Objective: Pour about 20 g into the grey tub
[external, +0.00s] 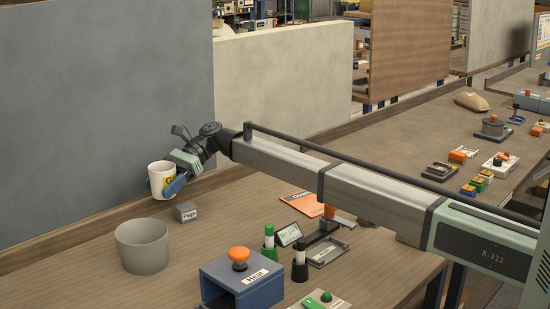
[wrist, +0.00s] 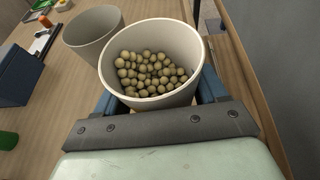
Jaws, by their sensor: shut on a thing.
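My gripper (external: 174,184) is shut on a white cup (external: 158,178) with a yellow label and holds it roughly upright. The cup is beyond and slightly to the right of the grey tub (external: 142,257), apart from it. In the wrist view the cup (wrist: 152,100) shows many small round tan pellets (wrist: 150,72) inside, and the blue fingers sit on both sides of it. The grey tub (wrist: 92,27) is behind the cup to the left there. The tub stands on the bench, and the part of its inside that shows looks empty.
A small grey block (external: 185,212) labelled "Pegs" sits on the bench right of the tub. A grey wall panel (external: 100,100) rises behind the bench.

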